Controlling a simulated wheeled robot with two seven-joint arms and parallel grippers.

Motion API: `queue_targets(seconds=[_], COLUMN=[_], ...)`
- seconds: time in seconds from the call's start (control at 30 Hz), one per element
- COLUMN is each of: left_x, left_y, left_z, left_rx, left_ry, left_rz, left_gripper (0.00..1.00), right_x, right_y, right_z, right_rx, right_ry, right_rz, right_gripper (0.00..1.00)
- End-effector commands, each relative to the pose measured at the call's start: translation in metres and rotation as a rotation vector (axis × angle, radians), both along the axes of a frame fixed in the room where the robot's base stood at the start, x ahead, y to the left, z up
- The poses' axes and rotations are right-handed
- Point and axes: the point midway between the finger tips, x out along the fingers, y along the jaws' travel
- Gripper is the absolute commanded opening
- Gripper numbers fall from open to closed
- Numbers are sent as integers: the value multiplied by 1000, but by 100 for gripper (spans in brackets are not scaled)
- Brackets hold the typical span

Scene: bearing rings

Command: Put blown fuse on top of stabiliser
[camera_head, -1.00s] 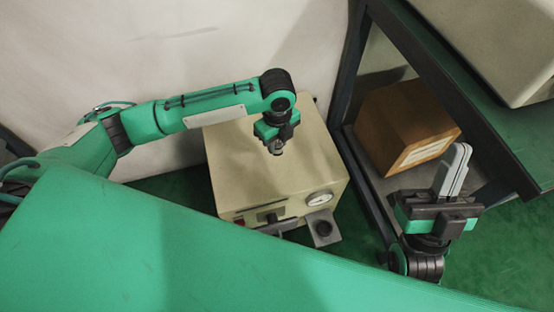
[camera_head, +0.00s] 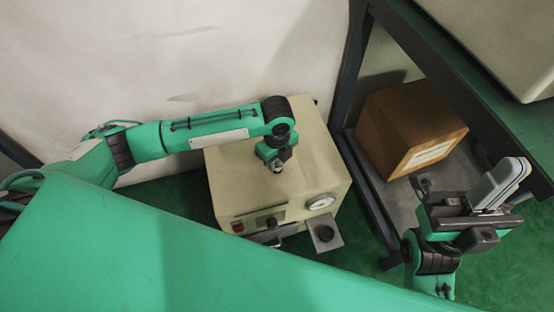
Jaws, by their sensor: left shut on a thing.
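The stabiliser (camera_head: 225,175) is a beige box with a round dial on its front, standing on the green floor against the wall. My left gripper (camera_head: 276,165) points down over the middle of its top. It is shut on a small metallic piece, apparently the blown fuse (camera_head: 277,168), mostly hidden by the jaws. I cannot tell whether the fuse touches the top. My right gripper (camera_head: 503,182) is at the right, away from the stabiliser, its grey fingers together and nothing visible between them.
A cardboard box (camera_head: 405,120) sits on the lower shelf of a dark-framed rack (camera_head: 350,80) at the right. The stabiliser's top is clear around my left gripper.

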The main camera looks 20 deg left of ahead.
Motion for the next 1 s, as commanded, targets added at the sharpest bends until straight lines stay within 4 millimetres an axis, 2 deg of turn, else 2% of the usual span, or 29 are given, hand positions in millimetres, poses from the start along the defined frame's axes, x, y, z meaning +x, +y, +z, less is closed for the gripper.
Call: queue_targets(seconds=[0.07, 0.1, 0.2, 0.53, 0.73, 0.83, 1.0], left_x=[0, 0, 0, 0, 0, 1, 0], left_y=[0, 0, 0, 0, 0, 0, 0], left_z=[-1, -2, -2, -1, 32, 58, 73], left_rx=[1, 0, 0, 0, -1, -2, -1], left_ry=[1, 0, 0, 0, -2, -3, -1], left_rz=[0, 0, 0, 0, 0, 1, 1], left_gripper=[5, 32, 49, 49, 49, 49, 49], right_x=[0, 0, 0, 1, 1, 9, 34], right_y=[0, 0, 0, 1, 0, 3, 14], right_z=[2, 0, -2, -6, 9, -7, -25], right_rx=[0, 0, 0, -1, -1, -20, -60], right_ry=[1, 3, 10, 14, 9, 129, 319], right_rz=[0, 1, 0, 0, 0, 2, 20], right_gripper=[0, 0, 0, 0, 0, 0, 0])
